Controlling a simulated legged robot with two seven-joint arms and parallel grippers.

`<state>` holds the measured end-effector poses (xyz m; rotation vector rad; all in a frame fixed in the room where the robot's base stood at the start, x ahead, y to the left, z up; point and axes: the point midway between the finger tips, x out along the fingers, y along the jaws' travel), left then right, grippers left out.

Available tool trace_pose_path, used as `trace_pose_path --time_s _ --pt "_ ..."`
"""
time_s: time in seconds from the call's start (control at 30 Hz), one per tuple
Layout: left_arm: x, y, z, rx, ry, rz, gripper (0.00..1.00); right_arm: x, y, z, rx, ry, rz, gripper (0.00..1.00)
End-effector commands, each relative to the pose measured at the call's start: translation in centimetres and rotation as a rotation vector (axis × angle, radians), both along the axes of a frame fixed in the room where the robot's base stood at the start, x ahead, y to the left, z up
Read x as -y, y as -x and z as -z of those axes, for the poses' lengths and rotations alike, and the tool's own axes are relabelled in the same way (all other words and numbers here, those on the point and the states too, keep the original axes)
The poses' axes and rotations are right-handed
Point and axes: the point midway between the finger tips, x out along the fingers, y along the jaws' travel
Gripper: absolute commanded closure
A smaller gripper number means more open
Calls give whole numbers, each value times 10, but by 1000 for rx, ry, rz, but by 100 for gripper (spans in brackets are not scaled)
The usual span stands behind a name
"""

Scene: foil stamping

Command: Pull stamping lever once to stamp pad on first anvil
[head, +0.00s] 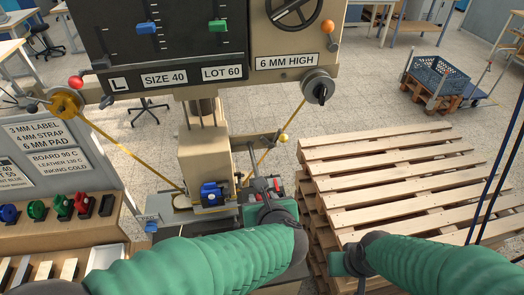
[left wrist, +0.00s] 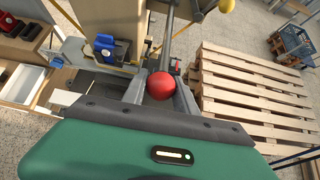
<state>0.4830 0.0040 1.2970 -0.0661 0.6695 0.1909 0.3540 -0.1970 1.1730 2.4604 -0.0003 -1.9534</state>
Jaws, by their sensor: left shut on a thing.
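The stamping press (head: 205,160) stands ahead, a beige column with a blue-fronted block (head: 212,194) at its lower end; the block also shows in the left wrist view (left wrist: 105,46). The stamping lever (left wrist: 168,40) is a grey rod ending in a red ball knob (left wrist: 160,86). My left gripper (head: 273,190) is shut on this knob, its fingers (left wrist: 160,90) on either side of it, just right of the column. My right gripper (head: 345,263) is at lower right, away from the press; its fingers are hidden. I cannot make out the pad or first anvil clearly.
A wooden pallet stack (head: 400,185) stands close on the right.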

Motion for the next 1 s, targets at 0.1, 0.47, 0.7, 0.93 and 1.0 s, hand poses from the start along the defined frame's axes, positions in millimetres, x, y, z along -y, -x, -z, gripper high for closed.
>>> trace_pose_path --time_s 0.1,0.47,0.7,0.93,1.0 --pt "1 2 -11 0 0 4 100 0 0 -10 0 0 0 64" --pt "1 2 -42 0 1 4 100 0 0 -39 1 0 0 64" --pt "1 -2 -69 1 2 5 100 0 0 -63 0 0 0 64" --pt "1 -5 -81 2 3 7 100 0 0 -73 0 0 0 64" --pt "0 -8 -90 2 3 7 100 0 0 -83 0 0 0 64"
